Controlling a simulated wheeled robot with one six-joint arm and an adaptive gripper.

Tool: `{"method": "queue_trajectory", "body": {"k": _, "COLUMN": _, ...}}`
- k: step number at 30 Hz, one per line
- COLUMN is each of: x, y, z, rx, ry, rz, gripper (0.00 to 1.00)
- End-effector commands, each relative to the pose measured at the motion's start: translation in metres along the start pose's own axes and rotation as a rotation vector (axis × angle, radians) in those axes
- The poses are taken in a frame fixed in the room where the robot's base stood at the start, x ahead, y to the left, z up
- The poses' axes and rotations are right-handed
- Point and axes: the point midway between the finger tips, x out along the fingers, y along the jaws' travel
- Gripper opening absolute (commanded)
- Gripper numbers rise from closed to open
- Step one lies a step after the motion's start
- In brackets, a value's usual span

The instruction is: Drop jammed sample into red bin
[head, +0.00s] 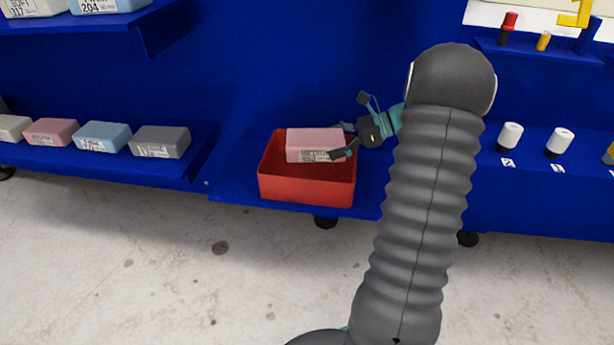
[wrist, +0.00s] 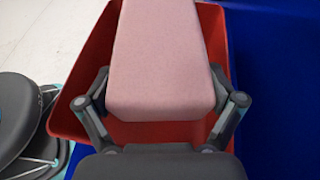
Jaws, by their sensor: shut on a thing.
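A pink foam block (head: 315,143) with a printed label on its side is the sample in my gripper (head: 347,139). In the wrist view the pink block (wrist: 165,60) sits between the two fingers of my gripper (wrist: 163,102), which are shut on its sides. The red bin (head: 305,187) is an open box on a blue shelf. The block is over the bin's opening, level and near its rim; the exact height above the bin floor is hard to tell. The bin's wall (wrist: 92,75) also shows around the block in the wrist view.
A blue shelf (head: 110,171) at left holds several blocks, among them a pink one (head: 52,132), a light blue one (head: 102,136) and a grey one (head: 160,142). White-capped items (head: 510,136) stand on the right shelf. The floor (head: 150,270) in front is clear.

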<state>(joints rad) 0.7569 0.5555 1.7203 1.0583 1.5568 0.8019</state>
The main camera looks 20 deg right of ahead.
Motion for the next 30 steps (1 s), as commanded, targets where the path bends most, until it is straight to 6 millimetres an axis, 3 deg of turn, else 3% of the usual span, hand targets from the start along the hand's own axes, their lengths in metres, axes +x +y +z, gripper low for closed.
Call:
{"method": "queue_trajectory", "body": {"k": 3, "x": 0.003, "y": 0.0, "z": -0.008, "rx": 0.0, "ry": 0.0, "rz": -0.002, "gripper": 0.74}}
{"method": "queue_trajectory", "body": {"k": 11, "x": 0.002, "y": 0.0, "z": -0.007, "rx": 0.0, "ry": 0.0, "rz": -0.002, "gripper": 0.74}}
{"method": "queue_trajectory", "body": {"k": 12, "x": 0.002, "y": 0.0, "z": -0.007, "rx": 0.0, "ry": 0.0, "rz": -0.001, "gripper": 1.0}}
{"method": "queue_trajectory", "body": {"k": 23, "x": 0.001, "y": 0.0, "z": -0.007, "rx": 0.0, "ry": 0.0, "rz": -0.002, "gripper": 1.0}}
{"method": "queue_trajectory", "body": {"k": 30, "x": -0.026, "y": -0.001, "z": -0.008, "rx": 0.0, "ry": 0.001, "rz": -0.005, "gripper": 1.0}}
